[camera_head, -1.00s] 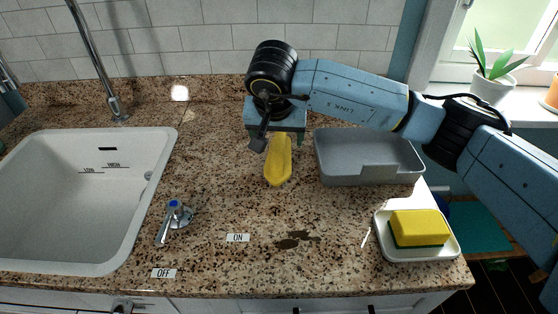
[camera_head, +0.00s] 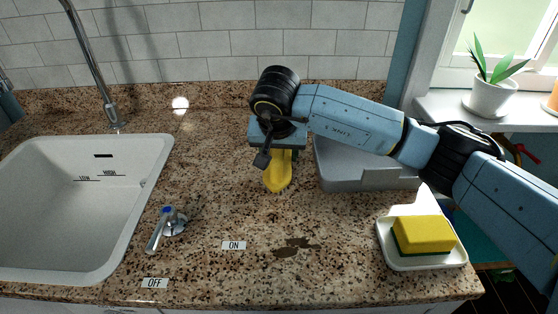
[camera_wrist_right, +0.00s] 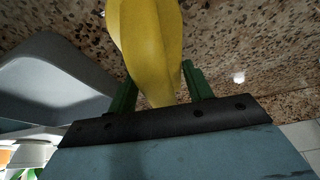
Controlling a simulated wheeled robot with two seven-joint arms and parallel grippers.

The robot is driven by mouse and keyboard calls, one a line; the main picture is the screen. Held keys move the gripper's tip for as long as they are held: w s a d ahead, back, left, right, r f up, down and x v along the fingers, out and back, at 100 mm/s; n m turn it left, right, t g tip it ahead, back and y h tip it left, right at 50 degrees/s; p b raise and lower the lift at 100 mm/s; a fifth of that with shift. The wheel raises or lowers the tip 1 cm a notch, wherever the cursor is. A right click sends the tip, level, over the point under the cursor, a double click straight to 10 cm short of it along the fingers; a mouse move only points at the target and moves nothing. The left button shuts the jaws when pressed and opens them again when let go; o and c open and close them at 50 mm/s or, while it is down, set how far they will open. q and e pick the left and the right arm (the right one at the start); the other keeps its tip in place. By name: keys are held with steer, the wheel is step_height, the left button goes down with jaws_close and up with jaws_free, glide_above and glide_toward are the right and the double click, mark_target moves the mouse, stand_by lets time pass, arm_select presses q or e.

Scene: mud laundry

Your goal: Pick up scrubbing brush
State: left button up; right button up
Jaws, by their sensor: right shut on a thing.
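The yellow scrubbing brush (camera_head: 278,174) is at the middle of the granite counter, in front of and below my right gripper (camera_head: 279,152). In the right wrist view the brush (camera_wrist_right: 150,45) lies between the two green fingers of the gripper (camera_wrist_right: 160,92), which is shut on it. The gripper body hides the brush's far end in the head view. I cannot tell whether the brush still touches the counter. My left gripper is not in view.
A grey bin (camera_head: 350,178) stands right of the brush, partly behind my right arm. A white dish (camera_head: 424,262) holds a yellow and green sponge (camera_head: 424,235). The sink (camera_head: 75,205) and its handle (camera_head: 170,225) are on the left. A dark stain (camera_head: 297,247) lies in front.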

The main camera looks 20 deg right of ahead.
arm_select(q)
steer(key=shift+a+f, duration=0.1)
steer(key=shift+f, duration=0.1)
arm_select(e)
steer(key=shift+f, duration=0.15)
steer(key=shift+c, duration=0.8)
